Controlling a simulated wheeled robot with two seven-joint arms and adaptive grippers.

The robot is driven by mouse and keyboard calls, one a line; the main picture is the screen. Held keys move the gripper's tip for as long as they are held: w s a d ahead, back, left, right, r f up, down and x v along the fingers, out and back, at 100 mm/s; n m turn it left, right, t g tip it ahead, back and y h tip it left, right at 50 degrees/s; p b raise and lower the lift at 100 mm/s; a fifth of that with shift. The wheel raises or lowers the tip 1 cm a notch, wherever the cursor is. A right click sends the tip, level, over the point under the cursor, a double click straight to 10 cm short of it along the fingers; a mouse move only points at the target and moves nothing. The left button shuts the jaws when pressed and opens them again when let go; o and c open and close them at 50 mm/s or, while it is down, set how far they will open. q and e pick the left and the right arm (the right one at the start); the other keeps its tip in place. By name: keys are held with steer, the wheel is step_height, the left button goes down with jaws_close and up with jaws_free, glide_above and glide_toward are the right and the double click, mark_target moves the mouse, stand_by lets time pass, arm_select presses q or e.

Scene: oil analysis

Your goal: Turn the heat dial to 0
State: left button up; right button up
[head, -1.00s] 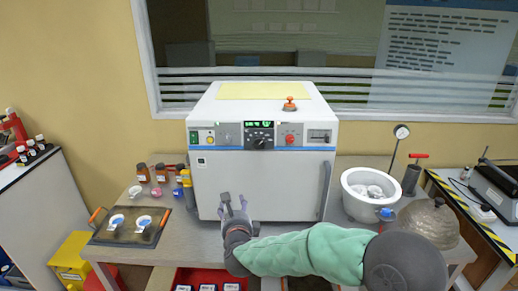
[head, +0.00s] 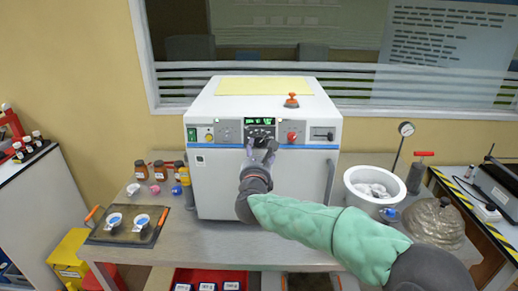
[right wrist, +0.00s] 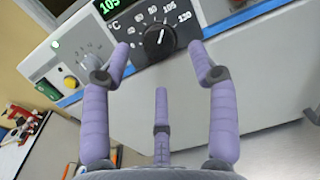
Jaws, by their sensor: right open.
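The heat dial (right wrist: 160,38) is a black knob with white numbers and a white pointer line on the front panel of the white oven (head: 225,178). In the right wrist view it lies between and just beyond my open fingertips. A green lit display (right wrist: 106,7) beside it reads about 105. My right gripper (head: 261,145) is raised in front of the panel and hides much of the dial in the head view. It also shows in the right wrist view (right wrist: 159,46), with its purple fingers spread and nothing between them. My left gripper is not in view.
A red knob (head: 292,137) is right of the dial, and a grey knob (right wrist: 92,62) and green button are left of it. A white pot (head: 352,190) stands on the bench to the right. A tray with orange handles (head: 100,236) lies left.

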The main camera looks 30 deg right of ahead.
mark_target(259, 145)
steer(key=shift+x, duration=1.85)
steer(key=c, duration=1.1)
